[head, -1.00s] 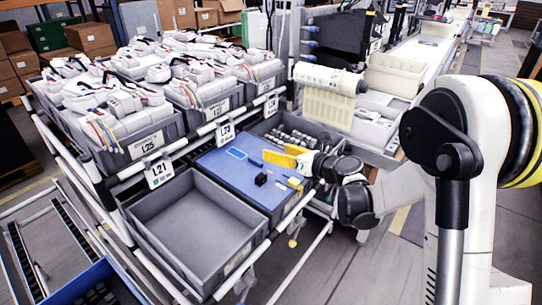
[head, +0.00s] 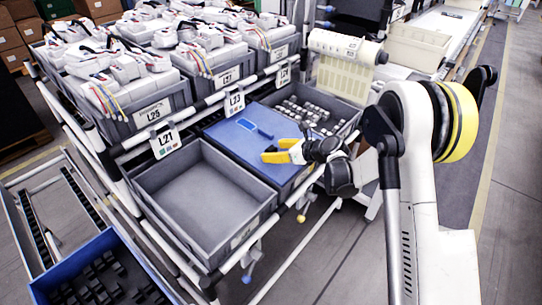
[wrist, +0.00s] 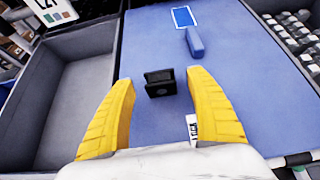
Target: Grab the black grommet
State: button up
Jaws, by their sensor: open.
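The black grommet (wrist: 160,82) sits on the blue work surface (wrist: 150,30), seen in the wrist view as a small dark block with a round mark on its face. My gripper (wrist: 161,77) is open, with its yellow fingers on either side of the grommet and a gap to each. I cannot tell how high the fingers are above the surface.
A small white labelled piece (wrist: 192,128) is beside the right finger. An empty grey bin (head: 143,185) stands to the left. A bin of metal parts (head: 350,108) stands behind.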

jog(key=shift+x, duration=1)
jog(key=shift+r, duration=0.1)
jog(key=c, duration=1.1)
jog(key=shift+o, duration=0.2)
jog(key=shift+r, duration=0.1)
